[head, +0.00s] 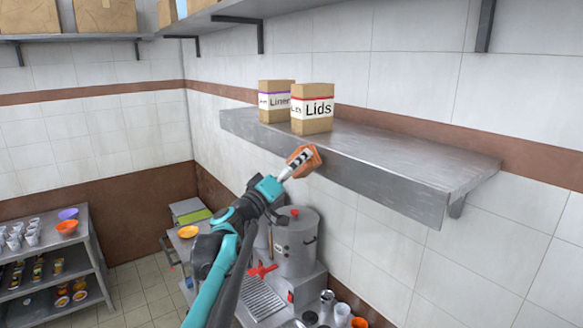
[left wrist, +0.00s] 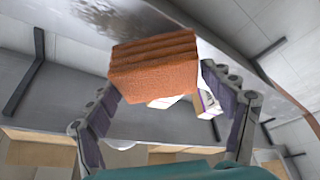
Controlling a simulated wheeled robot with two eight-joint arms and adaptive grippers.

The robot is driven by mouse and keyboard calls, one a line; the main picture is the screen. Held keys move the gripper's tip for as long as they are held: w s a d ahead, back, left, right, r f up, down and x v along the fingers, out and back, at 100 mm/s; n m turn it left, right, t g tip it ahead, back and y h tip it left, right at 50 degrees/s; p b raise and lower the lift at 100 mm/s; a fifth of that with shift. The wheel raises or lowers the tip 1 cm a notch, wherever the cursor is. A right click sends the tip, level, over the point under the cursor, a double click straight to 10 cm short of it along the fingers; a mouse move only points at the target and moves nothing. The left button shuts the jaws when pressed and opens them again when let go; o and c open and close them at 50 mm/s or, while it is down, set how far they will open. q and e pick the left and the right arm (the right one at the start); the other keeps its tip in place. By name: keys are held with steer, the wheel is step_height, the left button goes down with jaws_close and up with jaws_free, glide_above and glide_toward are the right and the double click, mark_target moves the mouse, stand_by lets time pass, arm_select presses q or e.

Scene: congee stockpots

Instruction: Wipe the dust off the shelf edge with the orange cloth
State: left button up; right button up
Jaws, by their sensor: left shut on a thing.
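A grey metal shelf (head: 400,160) is fixed to the tiled wall. Its front edge (head: 385,185) runs from upper left to lower right. My left gripper (head: 297,163) is shut on the folded orange cloth (head: 305,158), which is at the front edge below the Lids box. Whether the cloth touches the edge is unclear. In the left wrist view, the cloth (left wrist: 153,65) sits between the two fingers (left wrist: 160,92), in front of the metal edge (left wrist: 225,45). Pale speckles (left wrist: 95,12) show on the metal there. My right gripper is not in view.
A Lids box (head: 313,110) and a Liners box (head: 275,102) stand at the shelf's left part; its right part is clear. Below are a steel stockpot (head: 296,245) and counter. A rack with cups and bowls (head: 67,227) stands at left. Another shelf with boxes hangs above.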

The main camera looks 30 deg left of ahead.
mark_target(309, 169)
arm_select(q)
steer(key=shift+w+d, duration=0.2)
steer(key=shift+w, duration=0.25)
steer(key=shift+w+d, duration=0.2)
steer(key=shift+w, duration=0.25)
stand_by(0.7)
